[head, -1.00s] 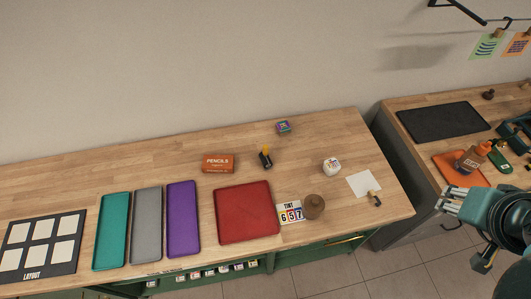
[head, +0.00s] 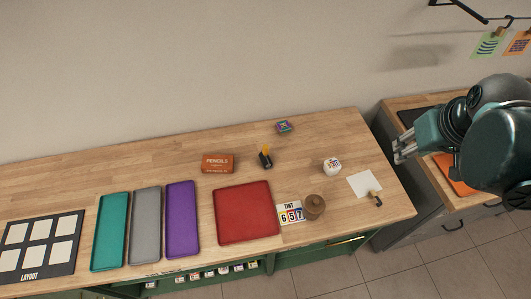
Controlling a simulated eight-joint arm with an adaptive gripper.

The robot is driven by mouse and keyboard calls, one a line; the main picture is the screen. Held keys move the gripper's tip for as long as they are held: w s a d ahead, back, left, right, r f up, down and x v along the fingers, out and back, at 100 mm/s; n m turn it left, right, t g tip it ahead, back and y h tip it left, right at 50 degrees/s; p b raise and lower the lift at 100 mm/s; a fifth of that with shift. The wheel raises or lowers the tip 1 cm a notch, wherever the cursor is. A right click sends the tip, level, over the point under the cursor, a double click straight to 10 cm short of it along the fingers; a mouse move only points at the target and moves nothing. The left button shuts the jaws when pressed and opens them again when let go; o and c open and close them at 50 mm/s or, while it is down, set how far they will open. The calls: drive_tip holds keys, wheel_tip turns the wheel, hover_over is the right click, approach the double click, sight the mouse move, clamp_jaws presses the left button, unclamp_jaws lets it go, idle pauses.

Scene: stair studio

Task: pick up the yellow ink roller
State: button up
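A small yellow-and-black item (head: 265,156), which looks like the yellow ink roller, rests on the wooden table between the orange pencils box and the white round container. It is small in view, so its details are unclear. My gripper (head: 397,150) is at the right, over the gap between the two work surfaces, pointing left. Its fingers look apart with nothing between them. It is well to the right of the roller.
The table holds a pencils box (head: 218,163), a small colourful box (head: 284,126), a white container (head: 332,166), a brown round object (head: 314,206), a red tray (head: 246,212) and a wood-handled tool (head: 375,198) by white paper (head: 361,184). Bare wood surrounds the roller.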

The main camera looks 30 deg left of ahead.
drive_tip(key=w+a+f+n+g, duration=0.1)
drive_tip(key=w+a+f+n, duration=0.1)
drive_tip(key=a, duration=0.4)
drive_tip(key=w+a+f+n+g, duration=0.1)
drive_tip(key=w+a+f+n, duration=0.1)
drive_tip(key=a, duration=0.4)
drive_tip(key=n+g+h+b, duration=0.1)
drive_tip(key=n+g+b, duration=0.15)
drive_tip(key=n, duration=0.65)
hover_over(265, 146)
drive_tip(key=f, duration=1.9)
drive_tip(key=shift+w+d+f, duration=0.25)
drive_tip(key=shift+w+f, duration=0.05)
drive_tip(key=shift+w, duration=0.05)
drive_tip(key=shift+s+a+f, duration=0.15)
drive_tip(key=shift+a+f, duration=0.1)
drive_tip(key=shift+a, duration=0.05)
drive_tip(key=shift+f, duration=1.25)
drive_tip(key=shift+f, duration=0.15)
